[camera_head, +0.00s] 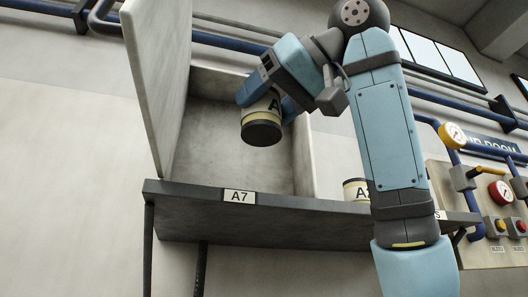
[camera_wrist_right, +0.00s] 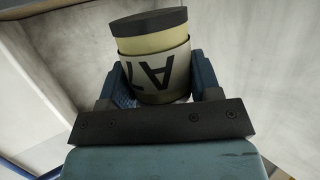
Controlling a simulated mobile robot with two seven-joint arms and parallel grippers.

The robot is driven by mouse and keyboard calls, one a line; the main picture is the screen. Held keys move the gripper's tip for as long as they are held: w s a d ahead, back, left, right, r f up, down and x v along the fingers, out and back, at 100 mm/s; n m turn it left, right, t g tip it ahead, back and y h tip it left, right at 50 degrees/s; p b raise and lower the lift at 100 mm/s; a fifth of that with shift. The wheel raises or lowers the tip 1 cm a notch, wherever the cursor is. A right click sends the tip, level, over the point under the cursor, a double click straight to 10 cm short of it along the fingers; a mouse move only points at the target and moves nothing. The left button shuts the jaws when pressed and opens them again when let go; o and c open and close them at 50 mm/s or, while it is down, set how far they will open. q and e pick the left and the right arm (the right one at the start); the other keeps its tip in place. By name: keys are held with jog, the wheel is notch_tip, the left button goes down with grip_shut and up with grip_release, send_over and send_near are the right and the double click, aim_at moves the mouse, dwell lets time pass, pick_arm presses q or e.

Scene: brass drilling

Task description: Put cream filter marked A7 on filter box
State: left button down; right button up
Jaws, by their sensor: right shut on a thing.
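The cream filter (camera_head: 262,131), a short cylinder with dark ends, is in my right gripper (camera_head: 267,105). The blue fingers are shut on its sides. It is tilted, in front of the opening of the pale filter box (camera_head: 225,150), and seems clear of the box walls. In the right wrist view the filter (camera_wrist_right: 155,75) sits between the fingers (camera_wrist_right: 167,92). Its white label shows a large upside-down A and part of another character at the left edge. The box has a tall panel (camera_head: 160,85) standing at its left. My left gripper is not in view.
The dark shelf (camera_head: 190,195) under the box carries an A7 tag (camera_head: 239,196). A second cream filter (camera_head: 355,190) stands on the shelf right of the box, partly behind my right arm. Pipes, a gauge (camera_head: 452,135) and a button panel (camera_head: 480,200) are at the right.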

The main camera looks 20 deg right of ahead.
jog(key=shift+w, duration=0.1)
jog(key=shift+d+r, duration=0.15)
jog(key=shift+d, duration=0.05)
jog(key=shift+w+d+p, duration=0.1)
jog(key=shift+w+p, duration=0.1)
jog(key=shift+p, duration=0.1)
jog(key=w+p, duration=0.1)
jog(key=w, duration=0.2)
jog(key=w+p, duration=0.1)
jog(key=w, duration=0.3)
jog(key=w+p, duration=0.1)
jog(key=w, duration=0.3)
jog(key=shift+w+f, duration=0.1)
jog(key=shift+f, duration=0.2)
jog(key=w+p, duration=0.1)
jog(key=w, duration=0.2)
jog(key=shift+w+f, duration=0.1)
jog(key=shift+w, duration=0.1)
jog(key=shift+w+p, duration=0.45)
jog(key=shift+w, duration=0.3)
jog(key=shift+f+b, duration=0.5)
jog(key=shift+f, duration=0.2)
jog(key=shift+f+b, duration=0.3)
jog(key=shift+f, duration=0.2)
